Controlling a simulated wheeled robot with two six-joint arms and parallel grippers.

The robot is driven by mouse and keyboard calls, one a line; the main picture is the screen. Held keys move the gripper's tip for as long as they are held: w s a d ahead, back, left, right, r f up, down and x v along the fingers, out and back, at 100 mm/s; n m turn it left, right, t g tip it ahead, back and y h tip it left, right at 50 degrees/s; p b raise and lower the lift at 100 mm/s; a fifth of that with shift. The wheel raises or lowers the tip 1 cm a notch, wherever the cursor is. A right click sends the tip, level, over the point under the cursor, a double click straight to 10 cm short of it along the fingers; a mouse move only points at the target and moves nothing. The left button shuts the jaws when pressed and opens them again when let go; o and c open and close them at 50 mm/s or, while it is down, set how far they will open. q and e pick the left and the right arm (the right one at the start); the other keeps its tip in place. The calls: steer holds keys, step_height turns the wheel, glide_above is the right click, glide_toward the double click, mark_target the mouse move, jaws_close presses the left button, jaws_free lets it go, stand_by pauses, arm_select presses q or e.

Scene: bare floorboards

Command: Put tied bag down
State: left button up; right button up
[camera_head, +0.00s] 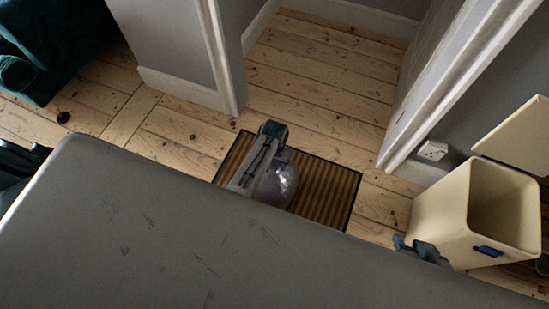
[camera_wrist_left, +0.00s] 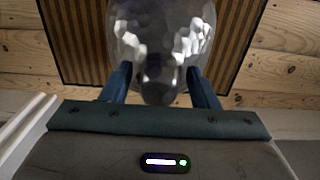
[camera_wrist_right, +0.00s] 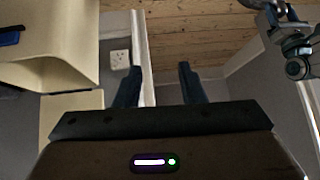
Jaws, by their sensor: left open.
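A clear, shiny tied bag (camera_head: 283,184) is over the brown striped doormat (camera_head: 330,185) in the doorway. I cannot tell for sure whether it rests on the mat. In the left wrist view the bag (camera_wrist_left: 160,35) has its narrow gathered end between the fingers of my left gripper (camera_wrist_left: 158,78), which stand apart on either side of it. My left gripper also shows in the head view (camera_head: 262,158), beside the bag and partly covering it. My right gripper (camera_wrist_right: 158,72) is open and empty; in the head view only part of it shows by the bin.
An open cream bin (camera_head: 440,215) with a raised lid stands at the right. A white socket (camera_head: 432,151) is on the wall beside it. White door frames flank the mat. Teal furniture (camera_head: 45,45) is at the upper left. Floorboards beyond the mat are clear.

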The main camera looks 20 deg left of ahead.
arm_select(q)
step_height(320, 180, up, 12)
steer(key=p, duration=0.3)
steer(key=s+a+r+t, duration=0.25)
steer(key=s+a, duration=0.35)
steer(key=s, duration=0.4)
steer(key=s+a+r+t, duration=0.2)
steer(key=s+r, duration=1)
steer(key=shift+r+m, duration=0.3)
steer(key=shift+r, duration=0.05)
arm_select(e)
steer(key=s+d+r+g, duration=0.1)
steer(key=s+d+r+g+h, duration=0.1)
steer(key=g, duration=0.1)
steer(key=shift+d+r, duration=0.25)
steer(key=shift+r, duration=0.05)
arm_select(q)
steer(key=shift+a+t, duration=0.1)
steer(key=shift+t, duration=0.15)
